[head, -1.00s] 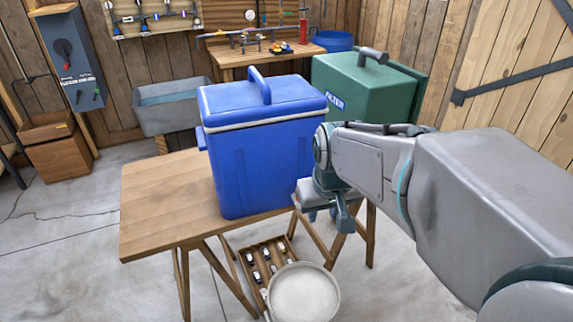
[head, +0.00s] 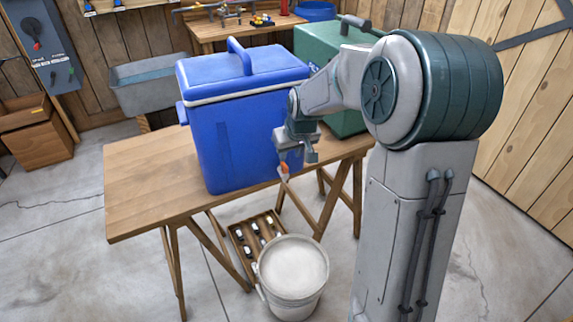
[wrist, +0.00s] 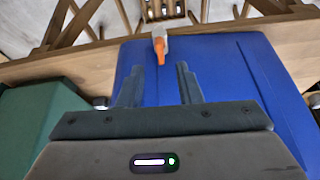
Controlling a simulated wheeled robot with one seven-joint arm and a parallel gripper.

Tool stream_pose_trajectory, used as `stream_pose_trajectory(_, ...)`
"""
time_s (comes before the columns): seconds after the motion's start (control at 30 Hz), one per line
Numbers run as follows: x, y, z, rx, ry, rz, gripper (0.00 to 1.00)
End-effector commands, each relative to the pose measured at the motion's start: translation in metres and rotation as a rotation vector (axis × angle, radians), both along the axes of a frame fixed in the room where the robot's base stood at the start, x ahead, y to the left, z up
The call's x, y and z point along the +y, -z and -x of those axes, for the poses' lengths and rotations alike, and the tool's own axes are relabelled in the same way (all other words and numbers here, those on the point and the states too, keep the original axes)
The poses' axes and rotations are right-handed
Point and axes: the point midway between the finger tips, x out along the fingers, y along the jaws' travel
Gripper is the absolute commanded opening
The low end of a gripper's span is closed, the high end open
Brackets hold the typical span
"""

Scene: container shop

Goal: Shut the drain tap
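The drain tap (head: 283,171) is small, with an orange lever and a pale body, low on the right side of the blue cooler box (head: 235,145). In the wrist view the tap's orange lever (wrist: 160,50) lies just beyond my fingertips, roughly in line with the gap between them. My gripper (head: 296,152) is beside the cooler's side, just above the tap. In the wrist view my gripper (wrist: 158,80) has its two fingers apart with nothing between them. The cooler's blue wall (wrist: 225,75) lies under the fingers. The lever appears clear of both fingers.
The cooler stands on a wooden trestle table (head: 140,190). A white bucket (head: 292,275) stands on the floor below, beside a wooden crate (head: 250,235) of small items. A green box (head: 315,45) stands behind to the right. The table's left part is clear.

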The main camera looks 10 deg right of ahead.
Motion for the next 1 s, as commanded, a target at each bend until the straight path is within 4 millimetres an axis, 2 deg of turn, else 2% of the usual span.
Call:
stream_pose_trajectory(0.03, 0.001, 0.011, -0.004, 0.004, -0.001, -0.001, 0.32)
stream_pose_trajectory(0.2, 0.004, 0.040, -0.016, 0.002, -0.001, -0.001, 0.32)
stream_pose_trajectory(0.4, 0.005, 0.062, -0.025, 0.000, 0.000, 0.000, 0.32)
stream_pose_trajectory(0.57, 0.005, 0.070, -0.029, 0.000, 0.000, 0.000, 0.32)
stream_pose_trajectory(0.83, 0.005, 0.071, -0.029, -0.001, 0.001, 0.000, 0.32)
stream_pose_trajectory(0.87, 0.005, 0.071, -0.029, -0.001, 0.001, 0.000, 0.29)
stream_pose_trajectory(0.97, 0.005, 0.071, -0.029, -0.001, 0.001, 0.000, 0.01)
stream_pose_trajectory(1.0, 0.005, 0.071, -0.029, -0.001, 0.001, 0.000, 0.00)
